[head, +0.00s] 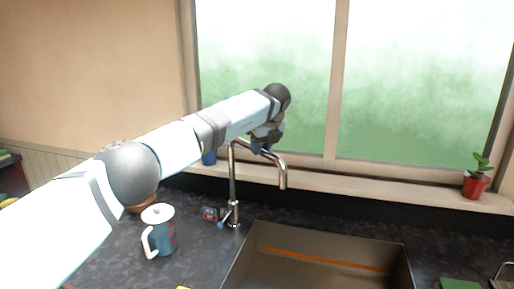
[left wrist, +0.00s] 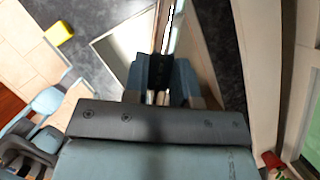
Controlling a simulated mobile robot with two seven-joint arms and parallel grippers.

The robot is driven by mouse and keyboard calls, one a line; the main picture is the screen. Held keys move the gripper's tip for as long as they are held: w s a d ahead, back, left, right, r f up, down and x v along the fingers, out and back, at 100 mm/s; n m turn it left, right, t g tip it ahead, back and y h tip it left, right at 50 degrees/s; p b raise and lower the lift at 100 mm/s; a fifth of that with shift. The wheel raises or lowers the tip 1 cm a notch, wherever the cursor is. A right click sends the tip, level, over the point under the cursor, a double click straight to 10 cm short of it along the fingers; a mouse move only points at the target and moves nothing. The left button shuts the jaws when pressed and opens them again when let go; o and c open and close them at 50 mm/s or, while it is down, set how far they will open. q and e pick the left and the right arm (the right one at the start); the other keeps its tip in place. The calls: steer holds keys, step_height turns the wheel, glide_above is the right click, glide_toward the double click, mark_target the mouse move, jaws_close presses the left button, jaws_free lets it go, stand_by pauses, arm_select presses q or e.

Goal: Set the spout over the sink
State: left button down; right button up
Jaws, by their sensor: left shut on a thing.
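A chrome faucet (head: 233,188) stands behind the back left corner of the sink (head: 300,272) in the head view. Its spout (head: 282,170) arches to the right and its tip points down. The tip appears above the sink's back left part; its exact depth is hard to judge. My left gripper (head: 262,146) is shut on the spout near its top bend. In the left wrist view my fingers (left wrist: 161,88) close around the shiny spout, which partly hides behind them. The sink (left wrist: 118,52) shows there beyond the fingers.
A white and blue pitcher (head: 164,238) and a small box (head: 210,214) stand left of the faucet. A blue cup (head: 209,158) and a red potted plant (head: 475,184) are at the windowsill. A green item (head: 460,284) lies right of the sink. The window is close behind my gripper.

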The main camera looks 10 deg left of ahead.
arm_select(q)
steer(key=shift+w+d+r+n, duration=0.1)
steer(key=shift+w+d+n, duration=0.2)
steer(key=shift+w, duration=0.05)
arm_select(e)
steer(key=shift+w+d, duration=0.25)
steer(key=shift+d, duration=0.1)
steer(key=shift+f, duration=0.15)
arm_select(q)
steer(key=shift+r, duration=0.1)
steer(key=c, duration=1.1)
jaws_free()
steer(key=shift+c, duration=0.2)
steer(key=shift+o, duration=1.1)
steer(key=shift+w+d+f, duration=0.1)
steer(key=shift+f, duration=0.1)
steer(key=b+v, duration=0.1)
steer(key=v, duration=1.3)
steer(key=shift+w, duration=0.15)
arm_select(e)
steer(key=shift+f, duration=0.75)
